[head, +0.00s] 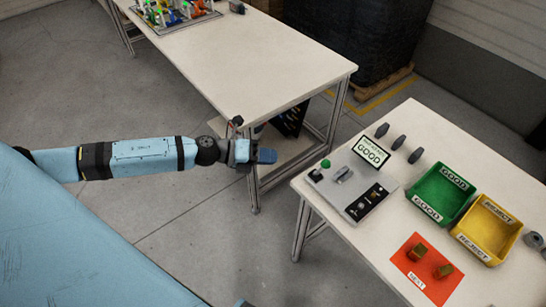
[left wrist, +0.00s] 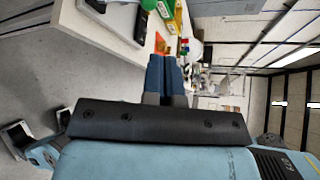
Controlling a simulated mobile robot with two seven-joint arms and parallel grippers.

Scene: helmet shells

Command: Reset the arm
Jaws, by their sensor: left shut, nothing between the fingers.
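My left gripper (head: 265,155) is at the end of the light blue left arm, which reaches in from the left in the head view. It is held out over the floor, close to the near corner of the far table. In the left wrist view its two blue fingers (left wrist: 165,75) lie together with nothing between them. It touches no object. My right gripper does not show in either view.
The far table (head: 250,60) is mostly bare. Grey floor (head: 200,235) lies below the arm.

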